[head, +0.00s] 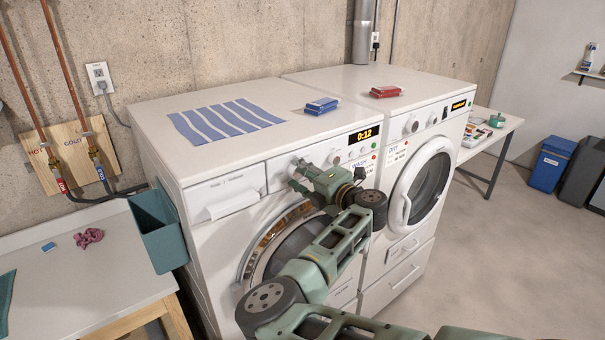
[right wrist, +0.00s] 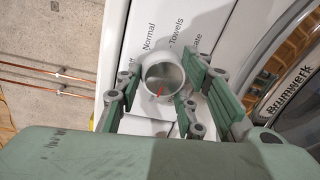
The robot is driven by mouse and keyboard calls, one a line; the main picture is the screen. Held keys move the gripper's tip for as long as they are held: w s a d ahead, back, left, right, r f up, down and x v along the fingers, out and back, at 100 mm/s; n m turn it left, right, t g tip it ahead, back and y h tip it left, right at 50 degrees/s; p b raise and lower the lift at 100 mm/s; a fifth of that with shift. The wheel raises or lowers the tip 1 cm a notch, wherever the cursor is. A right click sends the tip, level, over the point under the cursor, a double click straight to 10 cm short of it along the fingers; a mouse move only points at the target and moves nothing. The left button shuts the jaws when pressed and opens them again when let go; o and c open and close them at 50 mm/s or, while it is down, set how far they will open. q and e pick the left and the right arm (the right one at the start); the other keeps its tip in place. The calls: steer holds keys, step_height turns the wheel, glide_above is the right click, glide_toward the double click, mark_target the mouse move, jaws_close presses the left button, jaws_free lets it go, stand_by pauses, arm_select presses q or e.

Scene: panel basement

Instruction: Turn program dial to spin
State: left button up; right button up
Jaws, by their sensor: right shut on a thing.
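The program dial (right wrist: 163,78) is a round, silver-white knob with a red pointer mark, on the white panel of the left machine, the washer (head: 222,250). Printed labels fan out around it; "Normal" and "Towels" are readable, and others are partly covered. My right gripper (head: 298,172) reaches the washer's panel from the right, and its fingers cover most of the dial in the head view. My left gripper is out of view.
The washer's display (head: 364,135) reads 0:12, and a second knob (head: 335,156) sits right of the dial. A dryer (head: 440,135) stands right of the washer. A teal bin (head: 159,238) hangs at the washer's left side.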

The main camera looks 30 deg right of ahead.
steer(key=shift+a, duration=0.15)
steer(key=o, duration=1.1)
steer(key=shift+r, duration=0.1)
steer(key=shift+s+d, duration=0.2)
steer(key=shift+s, duration=0.35)
steer(key=s, duration=1)
steer(key=shift+s+d+r, duration=0.25)
steer(key=shift+s+r, duration=0.15)
steer(key=shift+r, duration=0.05)
